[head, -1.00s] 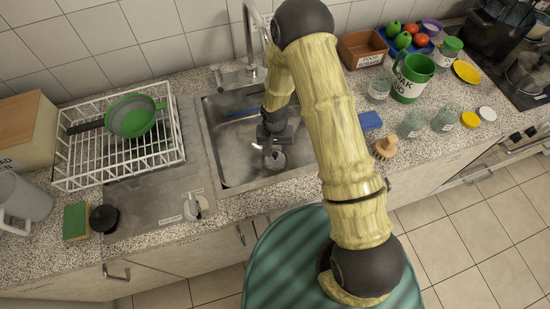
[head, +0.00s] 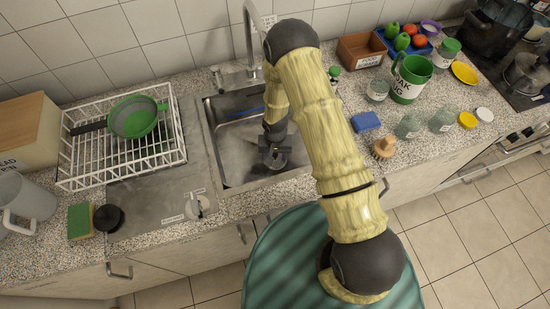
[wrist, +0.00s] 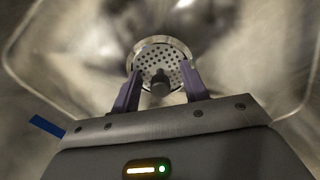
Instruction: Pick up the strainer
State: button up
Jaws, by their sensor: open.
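A round metal sink strainer (wrist: 178,52) with many small holes and a dark central knob sits in the sink basin. It shows between my fingers in the wrist view. My gripper (wrist: 161,78) is open, with one purple finger on each side of the knob; I cannot tell whether either finger touches it. In the head view my gripper (head: 275,153) is low inside the sink and mostly hides the strainer. A green bowl-shaped sieve (head: 133,116) with a dark handle also lies in the white dish rack at left.
The metal sink (head: 226,175) has raised walls around my gripper, and a faucet (head: 250,45) stands behind it. The white dish rack (head: 120,178) is to the left. A blue sponge (head: 366,122), a brush (head: 383,148) and several jars are to the right.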

grip_shut()
jog(key=shift+r, duration=0.1)
notch_tip(320, 180, up, 10)
jog(key=shift+f+b, duration=0.1)
jog(key=shift+b, duration=0.8)
